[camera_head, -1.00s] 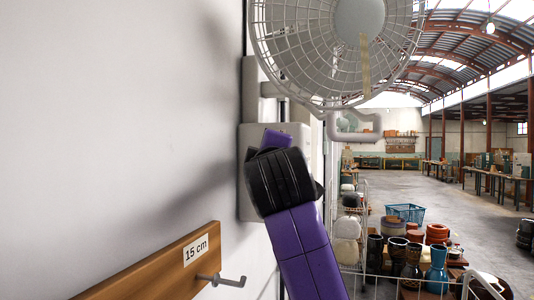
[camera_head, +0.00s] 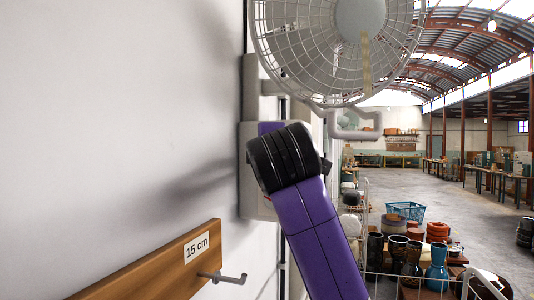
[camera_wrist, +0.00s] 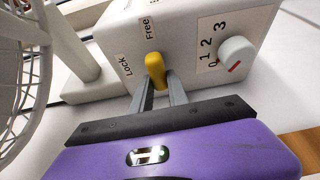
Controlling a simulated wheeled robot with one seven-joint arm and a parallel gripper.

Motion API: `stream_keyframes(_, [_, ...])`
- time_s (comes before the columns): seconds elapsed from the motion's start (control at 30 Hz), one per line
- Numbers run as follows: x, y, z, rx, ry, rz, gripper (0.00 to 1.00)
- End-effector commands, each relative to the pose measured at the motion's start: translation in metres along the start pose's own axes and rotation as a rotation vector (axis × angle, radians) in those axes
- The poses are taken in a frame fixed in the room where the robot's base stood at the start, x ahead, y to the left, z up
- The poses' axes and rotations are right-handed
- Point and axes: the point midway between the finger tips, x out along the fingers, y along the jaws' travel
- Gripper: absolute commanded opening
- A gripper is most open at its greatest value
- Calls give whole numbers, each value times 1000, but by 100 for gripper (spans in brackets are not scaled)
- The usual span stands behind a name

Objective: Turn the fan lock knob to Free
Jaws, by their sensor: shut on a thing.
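The yellow fan lock knob (camera_wrist: 155,66) is on the pale control box (camera_wrist: 105,45) in the wrist view. The Lock label (camera_wrist: 126,66) is to its left and the Free label (camera_wrist: 149,27) is above it. The knob's far end points up in the picture, roughly toward Free. My gripper (camera_wrist: 159,90) is shut on the knob, with one grey finger on each side. In the head view my purple wrist is in front of the box (camera_head: 248,180), hiding the knob and fingers. The white caged fan (camera_head: 335,45) is above the box.
A white speed dial (camera_wrist: 237,57) with numbers sits right of the knob on the same box. A wooden rail (camera_head: 165,262) with a metal hook (camera_head: 225,278) juts from the wall at lower left. Drums and a blue basket (camera_head: 406,211) stand at right.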

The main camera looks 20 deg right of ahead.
Motion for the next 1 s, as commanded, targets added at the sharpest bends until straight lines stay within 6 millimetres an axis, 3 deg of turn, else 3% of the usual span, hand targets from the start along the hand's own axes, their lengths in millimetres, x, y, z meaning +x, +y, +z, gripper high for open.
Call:
stream_keyframes(0.07, [0,-2,-1,-3,2,-4,0])
stream_keyframes(0.1, [0,-2,-1,-3,2,-4,24])
stream_keyframes(0.2, [0,-2,-1,-2,1,-3,42])
stream_keyframes(0.57, [-3,-1,0,0,0,0,42])
stream_keyframes(1.0, [-66,-2,-1,-1,1,1,42])
